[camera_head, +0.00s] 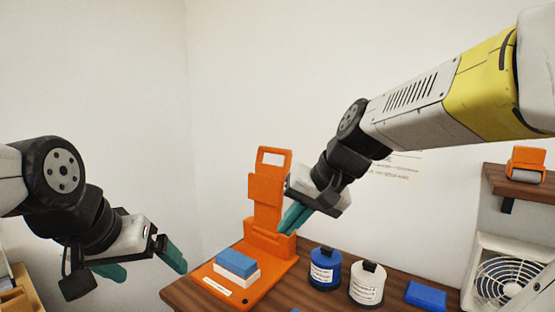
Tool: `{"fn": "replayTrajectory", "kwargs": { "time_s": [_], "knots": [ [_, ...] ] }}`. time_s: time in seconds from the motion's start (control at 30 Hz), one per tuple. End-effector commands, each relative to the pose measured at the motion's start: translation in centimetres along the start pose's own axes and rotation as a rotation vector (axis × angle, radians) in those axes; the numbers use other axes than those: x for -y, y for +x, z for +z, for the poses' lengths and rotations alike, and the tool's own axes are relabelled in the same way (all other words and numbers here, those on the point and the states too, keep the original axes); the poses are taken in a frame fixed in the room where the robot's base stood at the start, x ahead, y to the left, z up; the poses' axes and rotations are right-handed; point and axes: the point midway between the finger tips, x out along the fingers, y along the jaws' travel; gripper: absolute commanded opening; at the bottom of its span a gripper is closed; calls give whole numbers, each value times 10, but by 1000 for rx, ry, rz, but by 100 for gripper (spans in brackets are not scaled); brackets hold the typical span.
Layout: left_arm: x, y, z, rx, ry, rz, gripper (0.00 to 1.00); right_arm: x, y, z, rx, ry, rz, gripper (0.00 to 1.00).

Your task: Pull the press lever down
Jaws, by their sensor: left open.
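An orange press (266,188) stands on the wooden counter, with an upright part and a slotted handle (273,157) at its top that looks like the lever. The handle is raised. A blue block on a white block (236,268) lies on the press's flat base. My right gripper (292,222) is in front of the press's right side, lower than the handle, and its teal fingers lie close together with nothing visible between them. It hides part of the press; I cannot tell whether it touches it. My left gripper (148,268) is open and empty, left of the press.
A blue bottle (324,268), a white bottle (367,283) and a blue block (426,295) stand right of the press. A shelf (520,184) with an orange device (527,163) and a fan (505,277) are at the far right. The wall above the press is bare.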

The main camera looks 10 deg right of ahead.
Motion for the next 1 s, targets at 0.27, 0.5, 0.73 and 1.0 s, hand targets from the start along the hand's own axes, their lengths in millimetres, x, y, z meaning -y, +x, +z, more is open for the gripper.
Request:
{"fn": "replayTrajectory", "kwargs": {
  "time_s": [0.27,0.5,0.73,1.0],
  "knots": [
    [0,0,0,0,0,0,92,15,29,-123,37,371,-301,0],
    [0,0,0,0,0,0,92,-24,48,-247,-41,657,-591,0],
    [0,0,0,0,0,0,92,-97,54,-340,-180,852,-827,0],
    [0,0,0,0,0,0,92,-134,54,-374,-257,920,-926,0]
  ]
}}
